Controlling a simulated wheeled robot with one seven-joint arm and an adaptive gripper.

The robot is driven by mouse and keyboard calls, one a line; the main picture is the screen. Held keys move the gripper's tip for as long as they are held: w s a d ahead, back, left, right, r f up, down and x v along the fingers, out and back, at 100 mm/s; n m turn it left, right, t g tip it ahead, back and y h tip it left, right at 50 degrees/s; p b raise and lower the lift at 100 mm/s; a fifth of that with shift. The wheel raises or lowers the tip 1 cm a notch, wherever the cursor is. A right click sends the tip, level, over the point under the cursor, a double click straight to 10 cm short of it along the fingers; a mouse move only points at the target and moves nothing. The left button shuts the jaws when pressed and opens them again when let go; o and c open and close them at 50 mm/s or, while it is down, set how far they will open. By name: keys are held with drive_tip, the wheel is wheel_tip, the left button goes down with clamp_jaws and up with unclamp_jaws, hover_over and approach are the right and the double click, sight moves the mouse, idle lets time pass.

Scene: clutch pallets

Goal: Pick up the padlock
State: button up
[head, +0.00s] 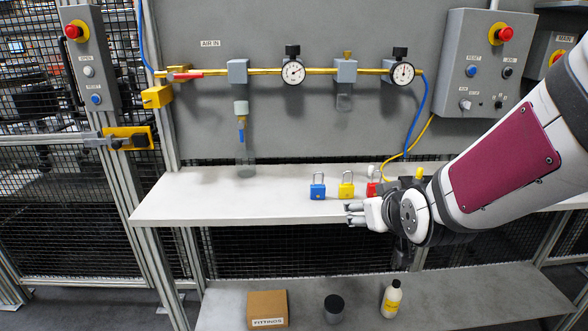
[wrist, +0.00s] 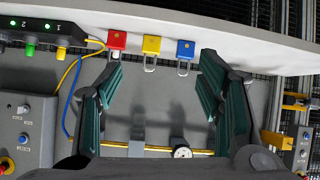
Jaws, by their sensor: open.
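Three padlocks stand in a row on the grey shelf (head: 230,198): a blue one (head: 317,191), a yellow one (head: 346,191) and a red one (head: 372,189), each with a metal shackle upward. The task does not say which. My gripper (head: 354,214) is open and empty at the shelf's front edge, near the yellow and red padlocks. In the wrist view, which looks inverted, the red (wrist: 117,40), yellow (wrist: 151,45) and blue (wrist: 186,50) padlocks appear between and beyond the spread fingers (wrist: 160,62). In the head view my arm partly hides the red padlock.
Behind the shelf is a grey panel with a brass air pipe (head: 265,71) and two gauges (head: 293,72). A black box with lit indicators (wrist: 40,30) stands beside the red padlock. The lower shelf holds a cardboard box (head: 267,309), black jar (head: 334,308) and bottle (head: 391,299).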

sight(348, 188)
drive_tip(key=w+f+t+b, duration=0.2)
drive_tip(key=w, duration=0.4)
drive_tip(key=w+f+m+t+b, duration=0.1)
drive_tip(key=w+f+t+b, duration=0.1)
drive_tip(key=w, duration=0.4)
drive_tip(key=w+d+f+t+b, duration=0.1)
drive_tip(key=w+f+t+b, duration=0.1)
drive_tip(key=w+f, duration=0.2)
drive_tip(key=shift+w+f+m, duration=0.15)
drive_tip(key=shift+w+m, duration=0.25)
drive_tip(key=shift+w, duration=0.8)
drive_tip(key=shift+w+f, duration=0.15)
drive_tip(key=shift+w, duration=1.2)
drive_tip(key=shift+w+f, duration=0.1)
drive_tip(key=shift+w, duration=1.2)
drive_tip(key=shift+c, duration=0.3)
drive_tip(key=c, duration=1.3)
